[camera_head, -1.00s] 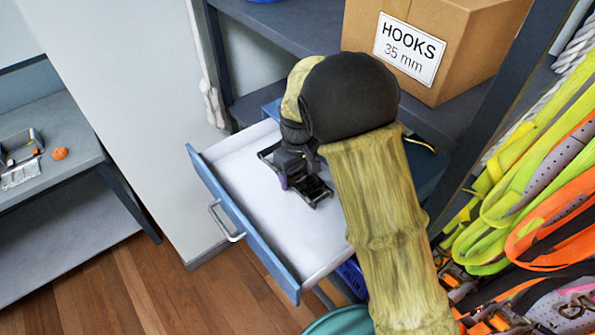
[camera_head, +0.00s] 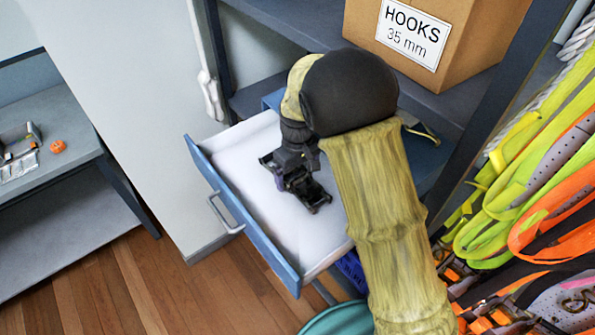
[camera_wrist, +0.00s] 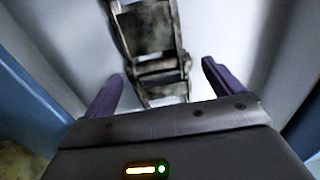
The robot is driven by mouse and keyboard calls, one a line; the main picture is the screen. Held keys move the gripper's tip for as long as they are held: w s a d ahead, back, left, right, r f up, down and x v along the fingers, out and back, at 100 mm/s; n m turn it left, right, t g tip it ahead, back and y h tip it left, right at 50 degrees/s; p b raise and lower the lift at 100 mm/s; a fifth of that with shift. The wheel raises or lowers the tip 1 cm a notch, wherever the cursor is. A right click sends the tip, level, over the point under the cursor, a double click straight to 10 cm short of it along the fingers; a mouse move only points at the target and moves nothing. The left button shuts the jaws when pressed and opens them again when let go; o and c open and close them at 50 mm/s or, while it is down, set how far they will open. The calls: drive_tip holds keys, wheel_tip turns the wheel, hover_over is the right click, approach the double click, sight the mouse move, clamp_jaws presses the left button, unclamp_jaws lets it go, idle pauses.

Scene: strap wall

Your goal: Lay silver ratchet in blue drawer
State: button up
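The silver ratchet (camera_head: 312,195), dark and worn metal, lies in the pulled-out blue drawer (camera_head: 236,222), on or just above its white floor. I cannot tell if it fully touches. My gripper (camera_head: 284,168) is low inside the drawer, right at the ratchet, partly covering it. In the wrist view, the ratchet (camera_wrist: 150,30) extends away from my gripper (camera_wrist: 164,88). The two purple fingers stand wide apart, with visible gaps between them and the ratchet's near end, so my gripper is open. My forearm hides the drawer's right part.
A cardboard box labelled HOOKS 35 mm (camera_head: 445,30) sits on the shelf above. Bright straps (camera_head: 545,180) hang at the right. A grey bench (camera_head: 60,200) with a tray and an orange item (camera_head: 57,147) stands left. A teal round thing (camera_head: 340,320) is below the drawer.

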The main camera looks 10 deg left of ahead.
wheel_tip(320, 180, up, 17)
drive_tip(key=b, duration=0.3)
drive_tip(key=shift+r, duration=0.2)
drive_tip(key=shift+w, duration=0.1)
idle(0.6)
